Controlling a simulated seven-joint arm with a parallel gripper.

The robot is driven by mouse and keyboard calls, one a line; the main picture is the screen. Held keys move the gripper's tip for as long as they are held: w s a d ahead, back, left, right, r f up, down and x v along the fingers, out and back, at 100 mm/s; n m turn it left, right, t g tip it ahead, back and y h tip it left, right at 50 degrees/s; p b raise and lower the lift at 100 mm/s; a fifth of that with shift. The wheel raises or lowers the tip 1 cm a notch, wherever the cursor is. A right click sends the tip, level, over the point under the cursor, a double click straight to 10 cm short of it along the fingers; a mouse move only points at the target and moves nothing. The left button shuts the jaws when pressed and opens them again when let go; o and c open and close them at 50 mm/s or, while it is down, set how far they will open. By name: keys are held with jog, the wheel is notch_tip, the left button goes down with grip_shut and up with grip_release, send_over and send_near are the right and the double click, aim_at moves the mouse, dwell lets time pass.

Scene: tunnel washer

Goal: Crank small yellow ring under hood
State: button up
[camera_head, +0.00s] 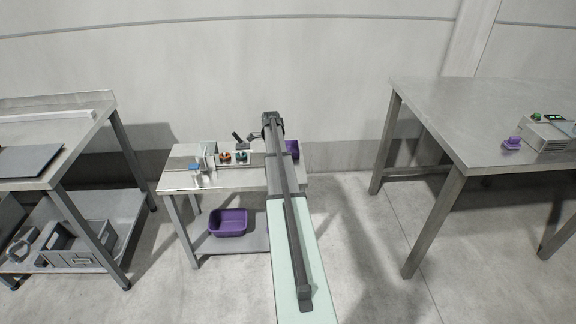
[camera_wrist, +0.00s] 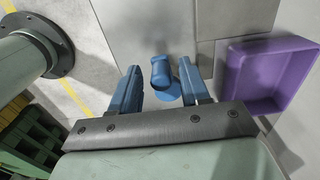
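No small yellow ring can be made out in either view, and I cannot tell which part is the hood. In the wrist view my gripper (camera_wrist: 160,72) is open, with its two blue fingers spread apart. A blue part with a rounded, cylinder-like top (camera_wrist: 161,74) shows between the fingertips, nearer the right one. I cannot tell if it touches that finger; nothing looks clamped. In the head view my arm reaches to the small metal table (camera_head: 240,181), and my fingers cannot be made out there.
Larger tables stand left (camera_head: 60,125) and right (camera_head: 440,105).

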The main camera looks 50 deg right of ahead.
jog(key=shift+o, duration=0.3)
jog(key=shift+r, duration=0.2)
jog(key=shift+r, duration=3.3)
